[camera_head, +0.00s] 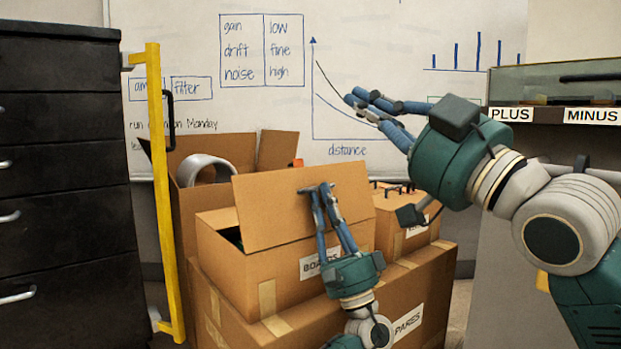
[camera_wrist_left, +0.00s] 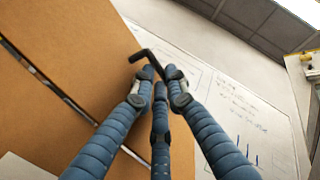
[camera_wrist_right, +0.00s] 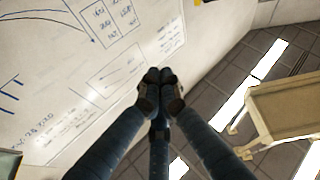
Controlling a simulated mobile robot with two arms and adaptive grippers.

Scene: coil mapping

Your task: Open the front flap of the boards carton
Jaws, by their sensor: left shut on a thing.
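The boards carton (camera_head: 262,277) sits on top of a larger carton, with its "BOARDS" label partly covered by my left gripper. Its front flap (camera_head: 275,205) stands raised and tilted above the front edge, and a dark gap shows at its left. My left gripper (camera_head: 318,189) is in front of the flap, shut on the thin black handle near its upper edge. The handle (camera_wrist_left: 145,56) shows between the fingertips in the left wrist view. My right gripper (camera_head: 365,103) is empty in front of the whiteboard, its fingertips together in the right wrist view (camera_wrist_right: 160,78).
The large spares carton (camera_head: 245,325) is underneath. A smaller carton (camera_head: 395,215) stands at right, and an open carton (camera_head: 187,215) with a grey ring-shaped thing (camera_head: 205,165) stands behind. A yellow bar (camera_head: 165,190) and black drawers (camera_head: 60,190) are at left.

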